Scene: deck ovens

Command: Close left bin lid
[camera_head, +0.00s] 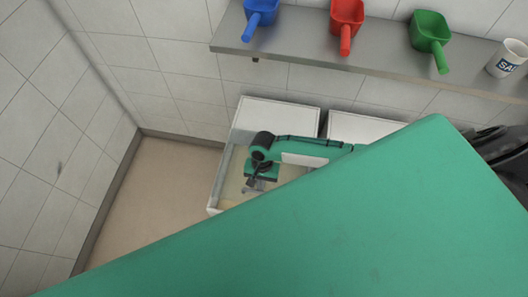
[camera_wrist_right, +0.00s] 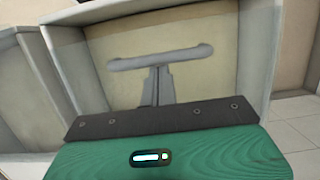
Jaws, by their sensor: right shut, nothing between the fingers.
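The left bin (camera_head: 213,186) stands low by the wall in the head view, with its pale interior open to view. A white lid panel (camera_head: 277,117) shows at its rear; how far it is tilted I cannot tell. My right gripper (camera_head: 252,187) is over the bin's opening, in front of the panel. In the right wrist view my gripper (camera_wrist_right: 160,57) is shut and empty, framed by the bin's pale walls (camera_wrist_right: 252,45). Contact with the bin is not clear. The bin's near right part is hidden behind green. My left gripper is not in view.
A second bin with a white top (camera_head: 365,127) stands just right, partly hidden. A wall shelf (camera_head: 300,57) above holds a blue scoop (camera_head: 261,10), a red scoop (camera_head: 346,17), a green scoop (camera_head: 430,33) and a white cup (camera_head: 507,58). The floor (camera_head: 150,205) at left is clear.

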